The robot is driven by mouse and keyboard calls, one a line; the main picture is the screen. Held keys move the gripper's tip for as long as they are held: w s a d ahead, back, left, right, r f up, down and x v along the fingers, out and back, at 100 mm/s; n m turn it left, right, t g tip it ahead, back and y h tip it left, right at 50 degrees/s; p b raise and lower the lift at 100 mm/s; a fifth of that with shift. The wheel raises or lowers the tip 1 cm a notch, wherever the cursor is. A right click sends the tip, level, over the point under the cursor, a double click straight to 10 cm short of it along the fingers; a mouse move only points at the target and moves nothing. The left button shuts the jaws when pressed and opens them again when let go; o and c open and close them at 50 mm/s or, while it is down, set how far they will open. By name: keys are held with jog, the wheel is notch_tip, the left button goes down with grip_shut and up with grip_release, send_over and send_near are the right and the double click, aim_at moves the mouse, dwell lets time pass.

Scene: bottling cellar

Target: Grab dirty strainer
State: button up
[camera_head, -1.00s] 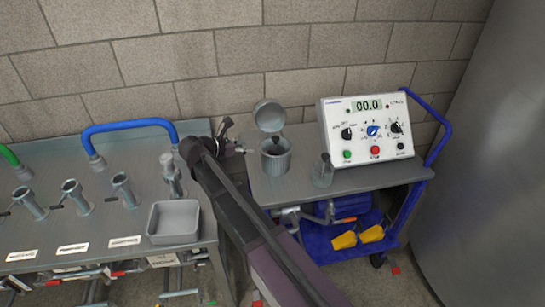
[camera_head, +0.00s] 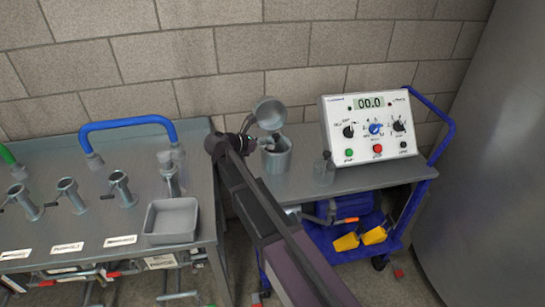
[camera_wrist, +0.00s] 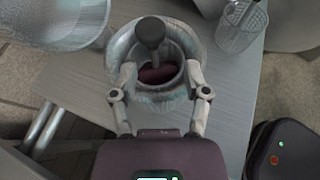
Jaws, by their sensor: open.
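An open grey metal pot (camera_head: 278,160) stands on the cart top at the back, its round lid (camera_head: 270,113) tilted up behind it. In the wrist view, the pot (camera_wrist: 119,50) holds a piece with a dark knobbed handle (camera_wrist: 150,33) and a dark red inside (camera_wrist: 158,73). This looks like the dirty strainer, mostly hidden by the pot wall. My gripper (camera_wrist: 162,82) is open and empty, its fingers on either side of the pot opening, with the knob between and beyond them. It also shows beside the pot in the head view (camera_head: 256,144).
A clear cup (camera_head: 324,172) with a dark-topped piece stands right of the pot; it also shows in the wrist view (camera_wrist: 242,27). A control box (camera_head: 370,128) stands further right.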

aim_at(276, 142)
jog(key=shift+w+d, duration=0.1)
jog(key=shift+d, duration=0.05)
jog(key=b+x, duration=0.1)
jog(key=x, duration=0.1)
jog(key=b+x, duration=0.1)
jog(key=x, duration=0.1)
jog(key=shift+w+a+f, duration=0.2)
jog(key=shift+a+f, duration=0.05)
jog(key=shift+w+d+f, duration=0.1)
jog(key=shift+w+d, duration=0.2)
jog(key=shift+d, duration=0.15)
grip_shut()
dwell(0.4)
